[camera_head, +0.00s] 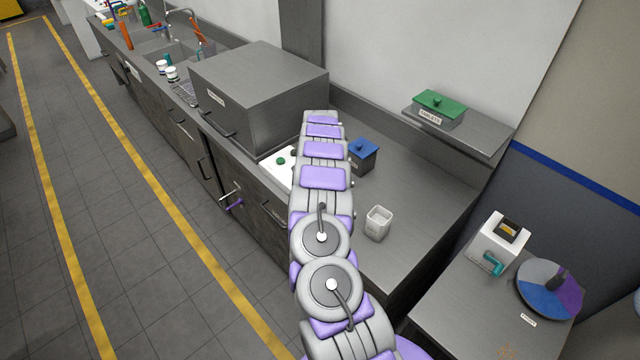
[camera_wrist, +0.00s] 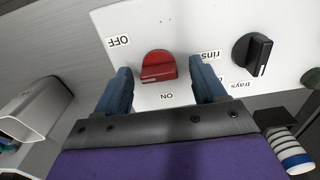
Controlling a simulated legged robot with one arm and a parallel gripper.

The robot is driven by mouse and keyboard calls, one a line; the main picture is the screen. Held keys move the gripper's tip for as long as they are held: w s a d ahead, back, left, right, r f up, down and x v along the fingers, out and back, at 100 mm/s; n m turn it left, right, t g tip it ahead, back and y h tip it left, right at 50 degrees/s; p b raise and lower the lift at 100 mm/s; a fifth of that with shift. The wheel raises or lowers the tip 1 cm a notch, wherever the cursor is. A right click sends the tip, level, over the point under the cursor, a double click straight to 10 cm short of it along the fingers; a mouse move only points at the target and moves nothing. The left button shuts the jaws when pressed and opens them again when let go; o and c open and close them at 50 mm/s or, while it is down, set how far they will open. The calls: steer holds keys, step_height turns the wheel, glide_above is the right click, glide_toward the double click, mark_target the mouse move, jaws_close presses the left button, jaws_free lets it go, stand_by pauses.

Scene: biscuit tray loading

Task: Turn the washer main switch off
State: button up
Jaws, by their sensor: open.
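The red main switch (camera_wrist: 158,66) is a knob on a white panel (camera_wrist: 200,25) in the wrist view. An "OFF" label (camera_wrist: 119,41) is at its upper left and an "ON" label (camera_wrist: 167,96) just below it. A small pale mark shows on the knob's lower edge, on the side nearer "ON". My gripper (camera_wrist: 162,78) is open, its blue fingers on either side of the knob with gaps between. In the head view my arm hides the gripper and the red switch; part of the white panel (camera_head: 278,168) shows.
A black knob (camera_wrist: 252,54) sits right of the red one, near a "trays" label. A steel box (camera_head: 258,90) stands by the panel. A blue-lidded box (camera_head: 363,155) and a white cup (camera_head: 378,222) stand on the counter right of my arm. The floor at left is clear.

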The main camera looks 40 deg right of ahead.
step_height(320, 180, up, 17)
steer(key=shift+r, duration=0.15)
stand_by(0.4)
steer(key=shift+d, duration=0.1)
